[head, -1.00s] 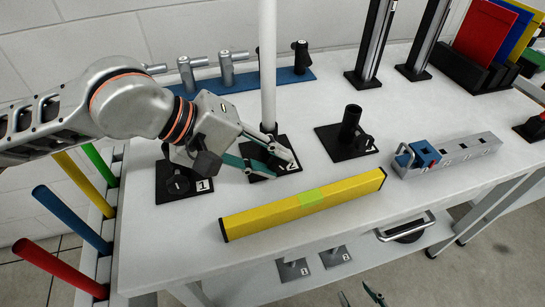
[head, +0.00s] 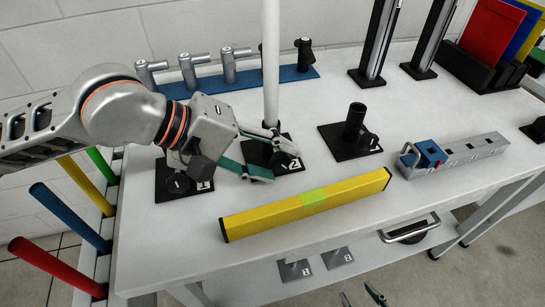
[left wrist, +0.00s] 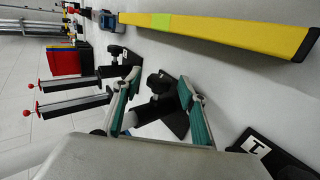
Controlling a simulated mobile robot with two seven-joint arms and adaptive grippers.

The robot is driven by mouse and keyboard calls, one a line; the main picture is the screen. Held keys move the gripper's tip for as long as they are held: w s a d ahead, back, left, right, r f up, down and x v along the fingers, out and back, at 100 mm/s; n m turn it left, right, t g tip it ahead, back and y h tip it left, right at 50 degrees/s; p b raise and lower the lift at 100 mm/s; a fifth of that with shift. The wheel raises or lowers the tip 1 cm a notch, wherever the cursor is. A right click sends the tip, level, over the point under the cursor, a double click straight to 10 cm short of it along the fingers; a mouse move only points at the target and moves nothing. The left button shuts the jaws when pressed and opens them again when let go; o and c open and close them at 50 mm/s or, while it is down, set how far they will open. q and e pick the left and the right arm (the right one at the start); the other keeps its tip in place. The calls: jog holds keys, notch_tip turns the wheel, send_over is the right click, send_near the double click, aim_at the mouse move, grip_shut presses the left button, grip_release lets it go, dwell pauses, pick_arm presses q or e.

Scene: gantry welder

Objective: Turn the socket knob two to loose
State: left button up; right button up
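Socket two is a black base plate (head: 290,167) marked 2, with a white pole (head: 270,70) standing upright in it. Its black knob (left wrist: 160,80) shows between my left fingers in the left wrist view. My left gripper (head: 277,162) is at this socket from the left, its two teal-edged fingers apart, one on each side of the knob. In the left wrist view (left wrist: 162,90) a gap shows between the fingers and the knob. Contact cannot be told. Only the fingertips of my right gripper (head: 361,297) show at the bottom edge, spread apart and empty.
Socket 1 (head: 170,183) stands left, under my left wrist. An empty third socket (head: 354,135) stands right. A yellow bar (head: 270,214) lies in front. A blue rail (head: 240,82) with handles is behind. A grey block with a blue clamp (head: 430,153) lies right.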

pick_arm(q)
jog(key=v, duration=1.2)
